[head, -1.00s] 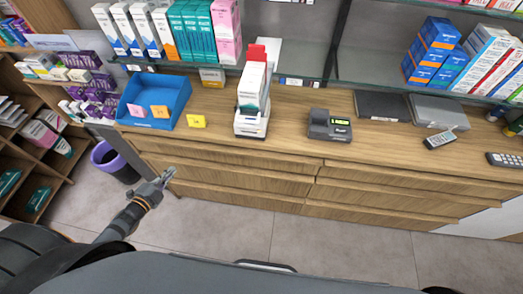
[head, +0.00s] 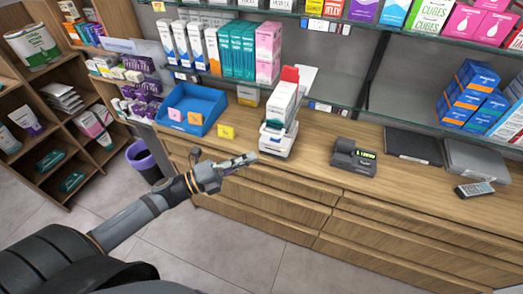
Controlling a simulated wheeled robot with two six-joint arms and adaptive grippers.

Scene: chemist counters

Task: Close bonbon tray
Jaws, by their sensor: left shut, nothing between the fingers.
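I cannot tell for sure which thing is the bonbon tray. A blue open-topped tray (head: 208,103) stands on the left part of the wooden counter, with small pink and orange cards at its front. Below the counter top are wooden drawers (head: 290,205); their fronts look about flush, and whether one stands slightly out is unclear. My left gripper (head: 247,160) is shut and empty. It is in front of the upper drawers, below the white box stand, its fingers pointing right; contact with the drawer front cannot be told. My right gripper is out of view.
A white stand of boxes (head: 282,110), a yellow card (head: 226,131), a card terminal (head: 353,158) and a remote (head: 474,189) are on the counter. A dark bin with a purple liner (head: 143,160) stands at left. The tiled floor in front is clear.

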